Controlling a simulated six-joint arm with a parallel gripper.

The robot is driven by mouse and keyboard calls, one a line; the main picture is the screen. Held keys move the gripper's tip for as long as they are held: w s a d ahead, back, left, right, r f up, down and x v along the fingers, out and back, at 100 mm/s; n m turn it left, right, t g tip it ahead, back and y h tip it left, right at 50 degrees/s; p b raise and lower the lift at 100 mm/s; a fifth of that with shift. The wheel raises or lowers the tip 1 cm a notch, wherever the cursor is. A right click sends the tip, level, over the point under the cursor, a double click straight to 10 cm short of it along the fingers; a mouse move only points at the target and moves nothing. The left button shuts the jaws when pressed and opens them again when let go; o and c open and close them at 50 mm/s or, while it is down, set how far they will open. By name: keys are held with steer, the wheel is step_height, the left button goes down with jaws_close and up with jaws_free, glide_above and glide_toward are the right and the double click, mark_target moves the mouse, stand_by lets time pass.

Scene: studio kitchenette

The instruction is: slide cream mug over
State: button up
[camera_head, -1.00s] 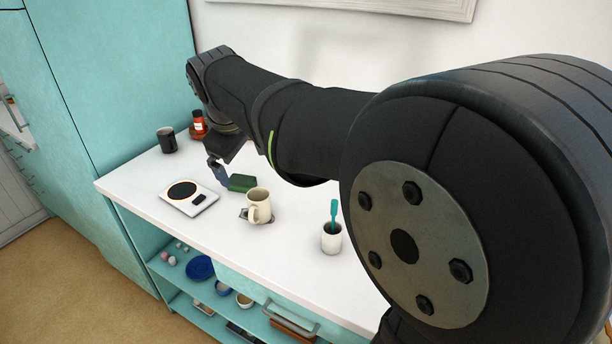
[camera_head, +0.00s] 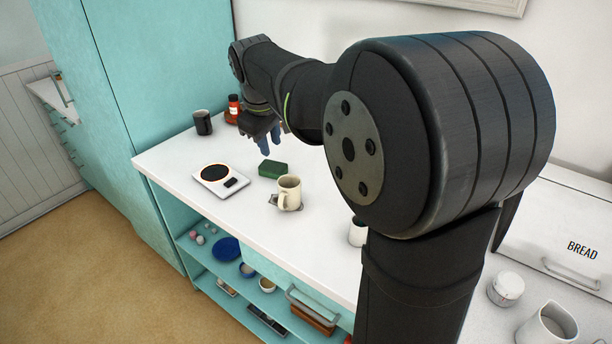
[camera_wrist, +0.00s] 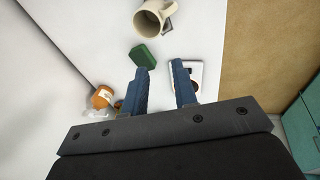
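The cream mug (camera_head: 289,193) stands upright on the white counter, partly over a small dark flat piece (camera_head: 273,200). It also shows at the top of the wrist view (camera_wrist: 156,18), its rim cut by the frame edge. My gripper (camera_head: 268,145) is over the counter behind the green sponge (camera_head: 272,169), apart from the mug. In the wrist view the two blue fingers of my gripper (camera_wrist: 162,78) are spread with nothing between them. The sponge also shows in the wrist view (camera_wrist: 144,55), just beyond the left finger.
A white scale (camera_head: 210,187) lies left of the mug. A dark mug (camera_head: 203,123) and a red jar (camera_head: 233,108) stand at the back left. A white cup (camera_head: 357,233) is partly hidden behind my arm. A bread box (camera_head: 572,228) stands at the right. The counter's front edge is near the mug.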

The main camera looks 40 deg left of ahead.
mark_target(312, 218)
steer(key=w+a+f+g, duration=0.1)
steer(key=w+a+f, duration=0.1)
steer(key=a+f, duration=0.1)
steer(key=w+a+f+g+h, duration=0.1)
steer(key=w+a+f, duration=0.1)
steer(key=f, duration=0.3)
steer(key=w+a+f+g, duration=0.1)
steer(key=w+a+f, duration=0.1)
steer(key=a+f, duration=0.2)
steer(key=shift+w+a+h, duration=0.1)
steer(key=shift+w+h, duration=0.2)
jaws_close()
step_height(312, 218, down, 10)
steer(key=shift+f, duration=0.1)
steer(key=shift+d+r, duration=0.25)
steer(key=shift+d, duration=1.75)
steer(key=d, duration=1.3)
steer(key=shift+s, duration=0.15)
steer(key=shift+a, duration=0.15)
